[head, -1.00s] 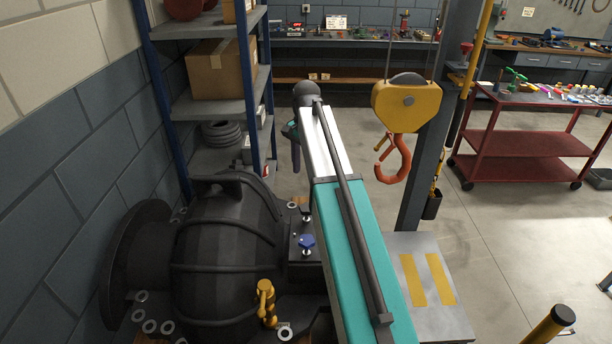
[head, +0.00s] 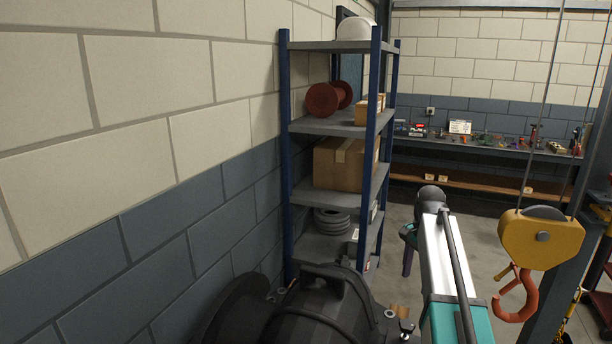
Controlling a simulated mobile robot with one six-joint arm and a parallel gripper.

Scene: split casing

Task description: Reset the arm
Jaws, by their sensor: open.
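My arm (head: 447,265), white and teal with a dark tube along it, reaches away from me at the lower right of the head view. Past its dark far joint, a slim dark part hangs down at the left, which looks like my gripper (head: 407,262). It is small and partly hidden behind the arm, and nothing shows held in it. It hangs clear in the air, beyond the dark ribbed casing (head: 325,312). Only the upper part of the casing shows at the bottom edge.
A blue-post shelf rack (head: 340,128) with a cardboard box (head: 340,165) stands ahead, against the left wall. A yellow hoist block (head: 540,238) with an orange hook (head: 518,296) hangs to the right of my arm. A workbench (head: 480,143) runs along the back. Some floor between shows clear.

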